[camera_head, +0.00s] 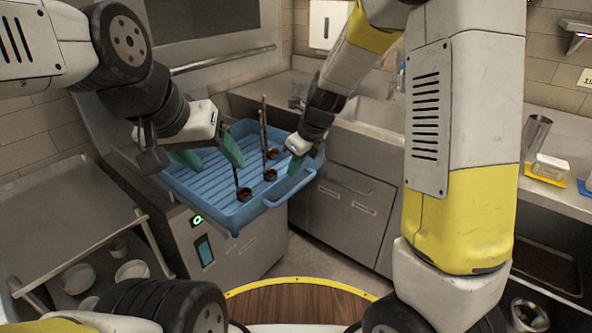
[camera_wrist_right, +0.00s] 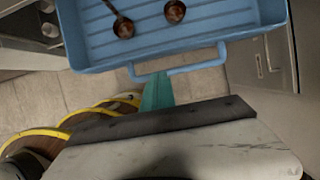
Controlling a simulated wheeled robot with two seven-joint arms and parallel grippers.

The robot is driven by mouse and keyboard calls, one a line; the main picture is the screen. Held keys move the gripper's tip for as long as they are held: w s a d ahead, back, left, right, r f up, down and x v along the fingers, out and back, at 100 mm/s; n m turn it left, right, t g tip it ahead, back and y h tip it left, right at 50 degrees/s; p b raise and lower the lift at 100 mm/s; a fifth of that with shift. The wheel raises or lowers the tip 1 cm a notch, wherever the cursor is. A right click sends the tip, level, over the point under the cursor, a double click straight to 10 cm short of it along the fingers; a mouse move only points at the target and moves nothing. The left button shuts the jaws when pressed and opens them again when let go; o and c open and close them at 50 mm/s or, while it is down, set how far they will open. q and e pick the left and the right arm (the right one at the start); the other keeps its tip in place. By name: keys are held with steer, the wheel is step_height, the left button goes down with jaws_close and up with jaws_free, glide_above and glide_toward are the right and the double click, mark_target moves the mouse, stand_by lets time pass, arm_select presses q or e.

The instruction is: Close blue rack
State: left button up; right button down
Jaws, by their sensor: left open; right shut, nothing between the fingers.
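The blue rack (camera_head: 190,190) is a ridged tray with a loop handle (camera_head: 291,190) on its right front side. It sits at the grey machine, jutting past its front edge. Several dark ladles stand in it, such as one ladle (camera_head: 244,194). My left gripper (camera_head: 207,153) is open over the rack's left back part. My right gripper (camera_head: 299,144) is shut and empty by the rack's right side. In the right wrist view, its green fingertips (camera_wrist_right: 156,90) are at the rack's handle (camera_wrist_right: 185,70); I cannot tell whether they touch.
The grey machine (camera_head: 243,256) has a lit panel on its front. A steel sink counter (camera_head: 345,185) with drawers stands to the right. A shelf with white bowls (camera_head: 132,270) is at lower left. A metal cup (camera_head: 536,135) stands on the right counter.

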mark_target(285, 187)
steer(key=x, duration=0.9)
steer(key=shift+f, duration=0.15)
steer(key=shift+a, duration=0.1)
